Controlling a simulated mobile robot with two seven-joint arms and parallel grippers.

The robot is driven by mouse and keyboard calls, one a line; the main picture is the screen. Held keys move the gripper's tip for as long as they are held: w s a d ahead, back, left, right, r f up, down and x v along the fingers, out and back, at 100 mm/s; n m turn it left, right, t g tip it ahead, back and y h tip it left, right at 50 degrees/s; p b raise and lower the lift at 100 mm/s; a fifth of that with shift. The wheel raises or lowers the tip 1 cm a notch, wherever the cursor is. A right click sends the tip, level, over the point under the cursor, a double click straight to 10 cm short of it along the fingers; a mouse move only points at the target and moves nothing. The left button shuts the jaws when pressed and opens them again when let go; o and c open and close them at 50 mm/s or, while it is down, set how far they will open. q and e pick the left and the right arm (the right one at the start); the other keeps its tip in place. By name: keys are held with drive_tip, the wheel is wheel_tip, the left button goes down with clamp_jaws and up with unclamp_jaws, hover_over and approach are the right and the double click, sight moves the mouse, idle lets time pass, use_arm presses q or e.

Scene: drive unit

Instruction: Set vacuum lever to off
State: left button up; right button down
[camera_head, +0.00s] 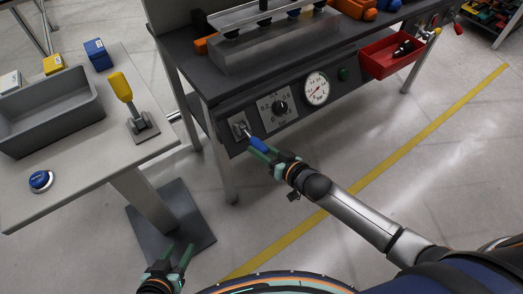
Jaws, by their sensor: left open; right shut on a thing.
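The vacuum lever has a blue handle (259,144) on a grey plate (239,127) at the left end of the workbench's dark front panel. The handle points out and down to the right. My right gripper (266,152) is shut on the blue handle, and its fingers hide part of it. My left gripper (179,254) is at the bottom of the view, open and empty, in front of the side table's foot and well away from the lever.
The panel also has a black dial (280,107), a round gauge (317,88) and a green button (343,74). A red bin (390,57) hangs at the right. The left side table (90,160) bears a grey tray, a yellow-handled lever (121,87) and a blue round object (41,181).

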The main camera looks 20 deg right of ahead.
use_arm(q)
drive_tip(key=shift+f, duration=0.1)
drive_tip(key=shift+s+a+f, duration=0.1)
drive_tip(key=shift+a, duration=0.05)
use_arm(e)
drive_tip(key=shift+c, duration=2.3)
unclamp_jaws()
use_arm(q)
drive_tip(key=shift+s+a+r+p, duration=0.45)
drive_tip(key=shift+a+r+p, duration=0.1)
drive_tip(key=shift+p, duration=0.6)
use_arm(e)
drive_tip(key=v, duration=1.2)
drive_tip(key=shift+s+d+r, duration=0.1)
drive_tip(key=shift+s+d, duration=0.05)
use_arm(q)
wheel_tip(320, 180, up, 6)
drive_tip(key=a+y+p, duration=0.1)
drive_tip(key=p, duration=0.6)
drive_tip(key=shift+s+a+r+p, duration=0.2)
drive_tip(key=shift+s+r+p, duration=0.05)
drive_tip(key=shift+p, duration=0.05)
use_arm(e)
drive_tip(key=s+a+f+g+h, duration=0.1)
drive_tip(key=s+g+h, duration=0.3)
drive_tip(key=s, duration=0.8)
drive_tip(key=shift+f+n, duration=0.25)
drive_tip(key=shift+n, duration=0.05)
